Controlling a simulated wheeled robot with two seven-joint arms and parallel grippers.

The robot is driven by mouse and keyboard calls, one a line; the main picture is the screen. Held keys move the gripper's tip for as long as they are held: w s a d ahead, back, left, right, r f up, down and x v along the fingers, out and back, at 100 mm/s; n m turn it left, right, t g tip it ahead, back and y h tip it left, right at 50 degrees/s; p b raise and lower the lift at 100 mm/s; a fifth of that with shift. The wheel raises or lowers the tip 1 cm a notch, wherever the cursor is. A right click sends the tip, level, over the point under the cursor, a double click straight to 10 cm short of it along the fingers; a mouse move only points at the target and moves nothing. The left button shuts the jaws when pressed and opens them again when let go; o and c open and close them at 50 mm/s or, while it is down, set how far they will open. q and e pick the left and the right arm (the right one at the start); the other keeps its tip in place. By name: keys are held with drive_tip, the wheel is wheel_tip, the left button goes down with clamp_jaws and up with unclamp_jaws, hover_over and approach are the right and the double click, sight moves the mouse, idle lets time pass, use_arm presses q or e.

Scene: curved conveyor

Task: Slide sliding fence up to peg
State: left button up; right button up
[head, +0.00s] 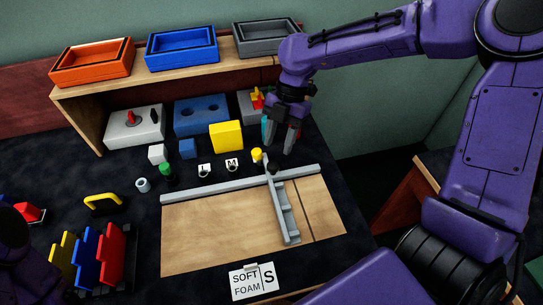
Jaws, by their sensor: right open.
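The sliding fence (286,219) is a grey channel-shaped bar lying across a wooden board (220,233). Its far end meets a long grey rail (200,190) along the board's back edge, where a dark knob stands. A thin dark line marks the board to the right of the fence. A short yellow cylinder (256,155) stands behind the rail; I cannot tell whether it or something else is the peg. My right gripper (281,139) is open and points down behind the rail, above and beyond the fence's far end. My left gripper does not show.
Behind the board are a yellow block (226,136), blue block (202,115) and white block (134,126). Orange (91,75), blue (182,57) and grey (266,48) trays stand on a shelf. The board left of the fence is clear.

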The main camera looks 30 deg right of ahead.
sight(274, 165)
drive_tip(key=x, duration=0.5)
drive_tip(key=shift+f, duration=0.25)
drive_tip(key=shift+s+a+f, duration=0.1)
drive_tip(key=shift+a+f, duration=0.05)
drive_tip(key=shift+f, duration=0.25)
clamp_jaws()
drive_tip(key=shift+r+p, duration=0.3)
drive_tip(key=shift+p, duration=0.55)
drive_tip(key=shift+f, duration=0.3)
unclamp_jaws()
drive_tip(key=shift+r, duration=0.1)
drive_tip(key=v, duration=1)
drive_tip(key=shift+d+r, duration=0.2)
drive_tip(key=shift+d, duration=0.05)
